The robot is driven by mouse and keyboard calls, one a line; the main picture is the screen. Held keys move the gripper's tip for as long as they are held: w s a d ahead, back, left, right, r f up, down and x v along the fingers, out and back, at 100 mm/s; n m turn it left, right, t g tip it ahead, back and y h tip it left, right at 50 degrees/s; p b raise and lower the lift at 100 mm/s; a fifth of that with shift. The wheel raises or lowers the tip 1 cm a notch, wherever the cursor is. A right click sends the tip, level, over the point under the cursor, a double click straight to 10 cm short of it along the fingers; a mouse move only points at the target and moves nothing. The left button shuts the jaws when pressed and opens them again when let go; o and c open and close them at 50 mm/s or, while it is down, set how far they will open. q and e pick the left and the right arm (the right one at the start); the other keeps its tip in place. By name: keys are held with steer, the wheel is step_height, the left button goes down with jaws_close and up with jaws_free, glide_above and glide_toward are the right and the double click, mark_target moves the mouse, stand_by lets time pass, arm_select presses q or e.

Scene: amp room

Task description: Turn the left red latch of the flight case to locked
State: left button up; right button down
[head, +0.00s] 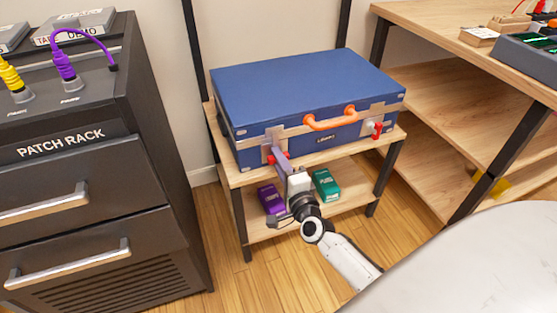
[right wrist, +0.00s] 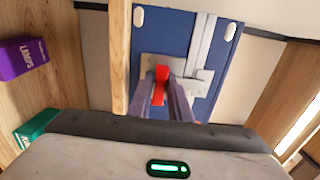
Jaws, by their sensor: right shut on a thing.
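The blue flight case (head: 300,85) lies closed on the upper shelf of a small wooden stand, with an orange handle (head: 330,119) on its front. Its left red latch (head: 287,155) is largely covered by my right gripper (head: 277,156). In the right wrist view the red latch (right wrist: 160,84) sits between the two fingers (right wrist: 163,98) on a metal plate, and the gripper is shut on it. The right red latch (head: 377,130) hangs on the case's front right, untouched. My left gripper is not in view.
A purple box (head: 270,199) and a green box (head: 326,185) stand on the stand's lower shelf (head: 345,200), either side of my right gripper. The dark patch rack (head: 75,150) is at the left. A wooden shelf unit (head: 450,120) is at the right.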

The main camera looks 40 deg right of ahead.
steer(key=c, duration=1.8)
jaws_free()
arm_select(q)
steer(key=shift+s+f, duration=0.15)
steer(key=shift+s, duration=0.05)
arm_select(e)
steer(key=shift+o, duration=0.8)
steer(key=shift+s, duration=0.1)
